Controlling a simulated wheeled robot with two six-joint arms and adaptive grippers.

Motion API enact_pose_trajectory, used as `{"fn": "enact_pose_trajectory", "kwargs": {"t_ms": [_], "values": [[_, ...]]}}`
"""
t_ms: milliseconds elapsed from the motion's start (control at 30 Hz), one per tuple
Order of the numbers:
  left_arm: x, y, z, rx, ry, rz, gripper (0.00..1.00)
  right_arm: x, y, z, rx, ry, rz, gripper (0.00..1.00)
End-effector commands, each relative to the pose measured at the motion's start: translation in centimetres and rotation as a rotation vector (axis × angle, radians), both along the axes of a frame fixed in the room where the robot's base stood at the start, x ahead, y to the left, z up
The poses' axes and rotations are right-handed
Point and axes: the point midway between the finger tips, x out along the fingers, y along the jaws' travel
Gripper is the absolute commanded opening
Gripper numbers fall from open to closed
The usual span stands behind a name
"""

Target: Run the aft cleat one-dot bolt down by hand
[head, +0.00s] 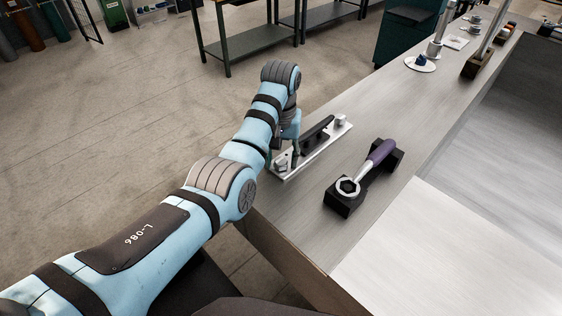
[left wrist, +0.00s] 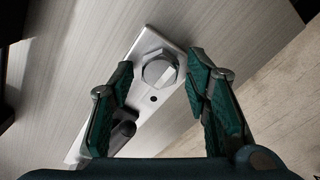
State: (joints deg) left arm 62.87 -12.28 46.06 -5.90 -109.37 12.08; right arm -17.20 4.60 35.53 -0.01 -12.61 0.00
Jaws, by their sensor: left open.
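The cleat is a silver plate (head: 312,153) with a black horn (head: 318,130), lying on the grey bench top near its left edge. A hex bolt (head: 281,164) stands at the plate's near end, and another bolt (head: 341,121) at its far end. My left gripper (head: 285,152) points down over the near end and partly hides it. In the left wrist view the green fingers (left wrist: 160,68) are open, one on each side of the hex bolt (left wrist: 158,72), with gaps showing. One dark dot (left wrist: 153,99) marks the plate beside this bolt. My right gripper is out of view.
A purple-handled ring wrench (head: 374,164) rests on black blocks (head: 345,200) to the right of the cleat. Small parts and a white dish (head: 420,64) stand farther back. The bench top between is clear.

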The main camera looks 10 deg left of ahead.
Motion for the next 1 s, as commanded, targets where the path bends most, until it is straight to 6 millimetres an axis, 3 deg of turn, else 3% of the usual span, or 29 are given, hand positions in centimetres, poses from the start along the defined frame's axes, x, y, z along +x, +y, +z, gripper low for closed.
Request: {"fn": "enact_pose_trajectory", "kwargs": {"t_ms": [200, 467, 700, 800, 967, 1000], "values": [[0.00, 0.01, 0.00, 0.000, 0.000, 0.675, 0.43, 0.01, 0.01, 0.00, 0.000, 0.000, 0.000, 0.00], [0.06, 0.03, 0.03, -0.001, -0.002, 1.100, 0.43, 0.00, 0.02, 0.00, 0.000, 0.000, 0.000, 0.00], [0.03, 0.02, 0.01, -0.001, -0.001, 1.846, 0.43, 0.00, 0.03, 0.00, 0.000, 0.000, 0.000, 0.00], [0.02, 0.01, 0.01, -0.001, -0.001, 1.973, 0.43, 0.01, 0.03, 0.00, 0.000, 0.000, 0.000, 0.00], [0.01, 0.00, 0.00, 0.000, 0.000, 1.984, 0.43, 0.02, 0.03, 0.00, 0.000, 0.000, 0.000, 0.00], [0.00, 0.00, 0.00, 0.000, 0.000, 1.983, 0.39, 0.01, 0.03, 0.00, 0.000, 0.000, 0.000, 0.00]]}}
